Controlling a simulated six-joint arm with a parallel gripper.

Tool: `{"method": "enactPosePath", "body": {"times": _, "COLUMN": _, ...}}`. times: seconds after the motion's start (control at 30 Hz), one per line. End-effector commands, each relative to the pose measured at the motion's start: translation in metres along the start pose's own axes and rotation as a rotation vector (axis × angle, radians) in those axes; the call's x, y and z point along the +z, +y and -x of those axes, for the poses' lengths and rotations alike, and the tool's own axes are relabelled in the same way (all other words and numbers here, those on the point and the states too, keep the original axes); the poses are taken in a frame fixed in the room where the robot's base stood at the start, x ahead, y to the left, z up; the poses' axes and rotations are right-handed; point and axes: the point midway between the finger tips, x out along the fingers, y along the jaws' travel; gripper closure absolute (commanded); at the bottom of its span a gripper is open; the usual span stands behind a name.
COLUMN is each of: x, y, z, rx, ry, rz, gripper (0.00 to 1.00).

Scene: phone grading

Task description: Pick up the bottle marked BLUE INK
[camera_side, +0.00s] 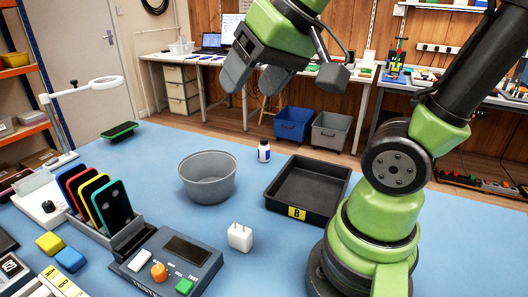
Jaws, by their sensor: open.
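My gripper (258,82) is high above the table, above and behind the bottle in the picture. Its grey fingers are apart, with nothing between them. No other bottle is clearly visible on the table.
A grey bowl (208,178) stands left of the bottle, and a black tray marked B (296,212) lies to its right. A white charger plug (240,237), a tester (176,264) and a rack of phones (96,200) are in front. The table behind the bottle looks clear.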

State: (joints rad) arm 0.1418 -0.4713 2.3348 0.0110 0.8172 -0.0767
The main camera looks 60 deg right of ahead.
Motion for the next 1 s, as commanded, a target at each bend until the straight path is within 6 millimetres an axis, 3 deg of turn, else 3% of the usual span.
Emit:
{"method": "enactPosePath", "body": {"times": 0.03, "x": -0.020, "y": 0.009, "z": -0.012, "rx": 0.039, "ry": -0.007, "rz": -0.018, "gripper": 0.34}}
{"method": "enactPosePath", "body": {"times": 0.2, "x": -0.076, "y": 0.052, "z": -0.054, "rx": 0.146, "ry": -0.014, "rz": -0.044, "gripper": 0.34}}
{"method": "enactPosePath", "body": {"times": 0.4, "x": -0.116, "y": 0.133, "z": -0.113, "rx": 0.257, "ry": -0.042, "rz": -0.080, "gripper": 0.34}}
{"method": "enactPosePath", "body": {"times": 0.6, "x": -0.120, "y": 0.222, "z": -0.165, "rx": 0.340, "ry": -0.079, "rz": -0.113, "gripper": 0.34}}
{"method": "enactPosePath", "body": {"times": 0.7, "x": -0.115, "y": 0.253, "z": -0.182, "rx": 0.365, "ry": -0.092, "rz": -0.122, "gripper": 0.34}}
{"method": "enactPosePath", "body": {"times": 0.8, "x": -0.110, "y": 0.271, "z": -0.191, "rx": 0.378, "ry": -0.100, "rz": -0.126, "gripper": 0.34}}
{"method": "enactPosePath", "body": {"times": 1.0, "x": -0.104, "y": 0.285, "z": -0.213, "rx": 0.382, "ry": -0.106, "rz": -0.127, "gripper": 0.34}}
